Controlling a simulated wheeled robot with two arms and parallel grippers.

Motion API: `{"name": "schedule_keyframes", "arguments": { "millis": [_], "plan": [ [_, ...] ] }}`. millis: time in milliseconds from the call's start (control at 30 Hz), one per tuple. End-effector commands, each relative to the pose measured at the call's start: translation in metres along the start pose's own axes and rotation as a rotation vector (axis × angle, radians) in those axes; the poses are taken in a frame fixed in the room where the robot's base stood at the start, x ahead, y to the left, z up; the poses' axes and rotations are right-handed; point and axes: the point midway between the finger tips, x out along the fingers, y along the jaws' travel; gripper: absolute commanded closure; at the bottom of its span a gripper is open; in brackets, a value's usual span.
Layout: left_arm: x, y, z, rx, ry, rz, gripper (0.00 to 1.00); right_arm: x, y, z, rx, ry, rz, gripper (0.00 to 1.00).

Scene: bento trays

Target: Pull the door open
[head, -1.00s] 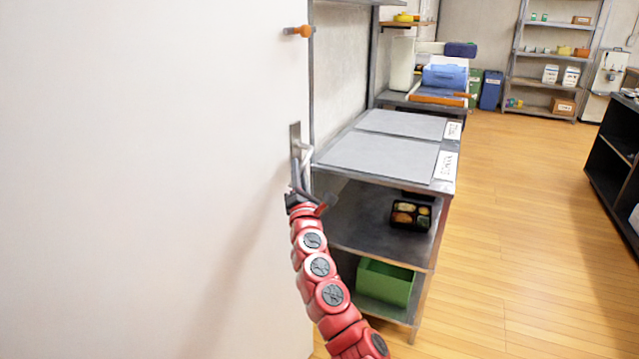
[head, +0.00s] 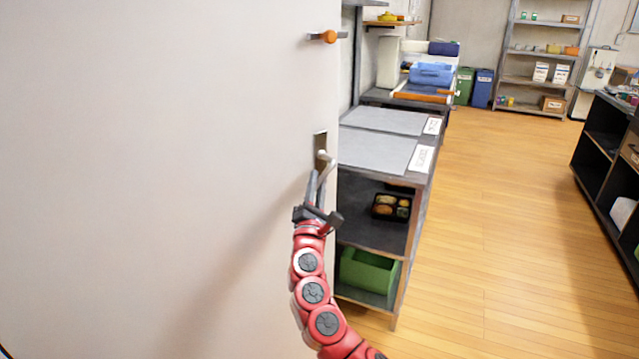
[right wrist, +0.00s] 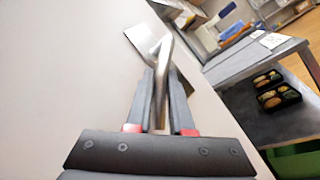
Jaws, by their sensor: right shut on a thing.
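The white door (head: 150,150) fills the left side of the head view, and its free edge stands just left of the metal shelf. The door's metal handle (head: 325,168) sits on a plate near that edge. My right gripper (head: 318,185), on the red arm, is shut on the handle. In the right wrist view the gripper's fingers (right wrist: 160,95) lie on both sides of the handle lever (right wrist: 163,70), and the door (right wrist: 60,70) fills the left. My left gripper is not in view.
Beyond the door edge stands a metal shelf (head: 425,170) with a bento tray (head: 391,207) and a green bin (head: 368,272). An orange knob (head: 329,37) is on the door's upper part. A dark shelf (head: 600,160) stands at right. The wooden floor (head: 500,220) between is clear.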

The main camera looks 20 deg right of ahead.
Motion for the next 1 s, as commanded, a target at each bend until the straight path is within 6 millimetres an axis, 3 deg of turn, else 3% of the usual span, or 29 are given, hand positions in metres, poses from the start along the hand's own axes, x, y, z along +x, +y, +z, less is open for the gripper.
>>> {"name": "schedule_keyframes", "arguments": {
  "millis": [33, 167, 567, 767, 1000],
  "plan": [
    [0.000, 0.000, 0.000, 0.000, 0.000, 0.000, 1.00, 0.000, 0.001, 0.000, 0.000, 0.000, 0.002, 0.75],
    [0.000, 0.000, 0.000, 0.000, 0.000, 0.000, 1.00, 0.000, 0.000, 0.000, 0.000, 0.000, 0.001, 0.51],
    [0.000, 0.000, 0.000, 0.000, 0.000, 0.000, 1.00, -0.005, -0.001, -0.001, -0.002, 0.001, 0.001, 0.51],
    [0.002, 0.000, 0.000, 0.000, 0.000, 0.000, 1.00, -0.036, 0.000, -0.002, -0.003, 0.006, 0.004, 0.51],
    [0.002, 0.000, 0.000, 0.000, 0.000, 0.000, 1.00, -0.097, 0.000, -0.003, -0.003, 0.008, 0.006, 0.51]
  ]
}}
